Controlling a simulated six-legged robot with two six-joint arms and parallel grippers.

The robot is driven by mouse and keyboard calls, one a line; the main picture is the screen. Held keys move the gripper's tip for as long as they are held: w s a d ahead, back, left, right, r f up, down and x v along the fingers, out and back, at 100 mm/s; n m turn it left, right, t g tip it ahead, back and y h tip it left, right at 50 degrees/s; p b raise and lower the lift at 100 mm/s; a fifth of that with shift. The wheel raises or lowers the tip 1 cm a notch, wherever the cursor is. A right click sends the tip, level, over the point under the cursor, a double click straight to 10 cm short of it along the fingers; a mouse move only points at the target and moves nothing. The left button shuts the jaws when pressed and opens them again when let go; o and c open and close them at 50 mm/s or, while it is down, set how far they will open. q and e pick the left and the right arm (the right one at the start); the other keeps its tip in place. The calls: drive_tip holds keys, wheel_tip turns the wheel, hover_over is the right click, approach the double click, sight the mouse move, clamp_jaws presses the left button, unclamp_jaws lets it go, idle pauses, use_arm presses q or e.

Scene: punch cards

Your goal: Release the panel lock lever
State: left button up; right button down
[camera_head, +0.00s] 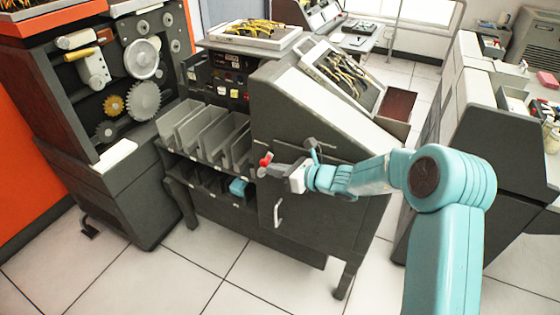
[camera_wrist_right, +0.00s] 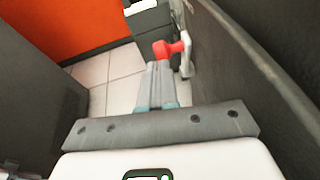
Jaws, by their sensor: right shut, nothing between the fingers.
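The lock lever has a red knob (camera_head: 266,159) at the front left edge of the grey machine's sloped cabinet (camera_head: 320,150). The red knob also shows in the right wrist view (camera_wrist_right: 165,49), joined to a pale bracket on the dark panel (camera_wrist_right: 232,62). My right gripper (camera_head: 264,171) is beside the knob, its arm coming in from the right. In the wrist view its fingers (camera_wrist_right: 160,66) are together and empty, their tips right at the knob. I cannot tell whether they touch it. My left gripper is not in view.
A pale door handle (camera_head: 278,212) sits below on the cabinet front. Grey card trays (camera_head: 208,135) stand to the left, with a blue item (camera_head: 238,187) on the shelf below. A geared machine (camera_head: 100,90) stands further left. Tiled floor (camera_head: 185,280) is open in front.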

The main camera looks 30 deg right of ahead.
sight(265, 160)
use_arm(q)
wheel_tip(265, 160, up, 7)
drive_tip(key=p, duration=0.5)
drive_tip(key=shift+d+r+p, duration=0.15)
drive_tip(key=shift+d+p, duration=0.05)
drive_tip(key=shift+p, duration=0.15)
use_arm(e)
drive_tip(key=shift+w+a+r+g+h, duration=0.45)
drive_tip(key=shift+w+a+r+g, duration=0.15)
drive_tip(key=shift+w, duration=0.1)
drive_tip(key=shift+w+a+r+g+h, duration=0.45)
drive_tip(key=shift+w+a+g, duration=0.1)
drive_tip(key=shift+w, duration=0.15)
